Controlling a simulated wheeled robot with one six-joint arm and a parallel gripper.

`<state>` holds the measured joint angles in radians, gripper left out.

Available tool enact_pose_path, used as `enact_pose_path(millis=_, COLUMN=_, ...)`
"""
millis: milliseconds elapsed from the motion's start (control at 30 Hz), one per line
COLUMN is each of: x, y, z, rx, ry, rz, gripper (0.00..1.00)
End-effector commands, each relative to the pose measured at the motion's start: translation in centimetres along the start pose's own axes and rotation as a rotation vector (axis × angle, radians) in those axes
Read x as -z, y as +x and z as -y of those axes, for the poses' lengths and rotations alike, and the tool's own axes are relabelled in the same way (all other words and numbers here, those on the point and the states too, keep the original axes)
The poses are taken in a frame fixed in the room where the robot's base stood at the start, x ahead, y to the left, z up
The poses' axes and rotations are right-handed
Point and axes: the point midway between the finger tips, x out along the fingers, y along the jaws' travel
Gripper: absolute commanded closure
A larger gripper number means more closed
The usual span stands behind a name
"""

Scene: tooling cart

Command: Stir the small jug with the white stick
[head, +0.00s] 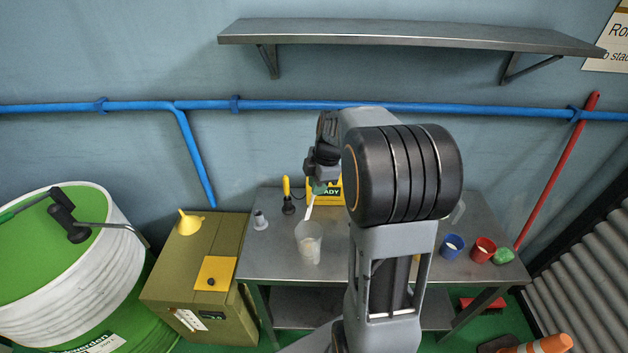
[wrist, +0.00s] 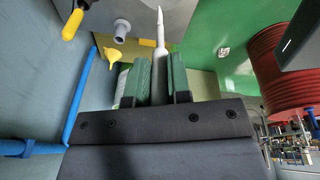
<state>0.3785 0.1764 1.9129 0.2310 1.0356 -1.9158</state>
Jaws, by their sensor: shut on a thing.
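My gripper (head: 319,187) is shut on the white stick (head: 309,210), which points down and slightly left. In the wrist view the stick (wrist: 160,34) stands out between the green finger pads of my gripper (wrist: 160,78). The small jug (head: 308,243) is translucent, with pale contents low inside, and stands upright on the metal cart top (head: 275,262). In the head view the stick's lower end appears just above the jug's rim. I cannot tell whether it is directly over the opening. The jug is not clearly seen in the wrist view.
A grey cone-shaped piece (head: 260,221) and a yellow-handled tool (head: 287,190) stand left of the jug. A yellow box (head: 338,196) is behind. A blue cup (head: 452,246), red cup (head: 483,249) and green lump (head: 503,255) stand right. My arm hides the cart's middle.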

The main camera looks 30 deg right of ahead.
Motion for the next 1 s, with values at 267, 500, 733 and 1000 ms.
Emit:
enact_pose_path(millis=267, x=-0.7, y=1.1, z=0.2, rx=0.001, ry=0.001, rz=0.0, gripper=1.0)
enact_pose_path(millis=500, x=-1.6, y=2.6, z=0.7, rx=0.002, ry=0.0, rz=-0.001, gripper=1.0)
enact_pose_path(millis=733, x=-2.6, y=4.2, z=1.0, rx=0.001, ry=-0.001, rz=0.0, gripper=1.0)
enact_pose_path(millis=1000, x=-2.8, y=6.5, z=1.1, rx=0.001, ry=-0.003, rz=0.0, gripper=1.0)
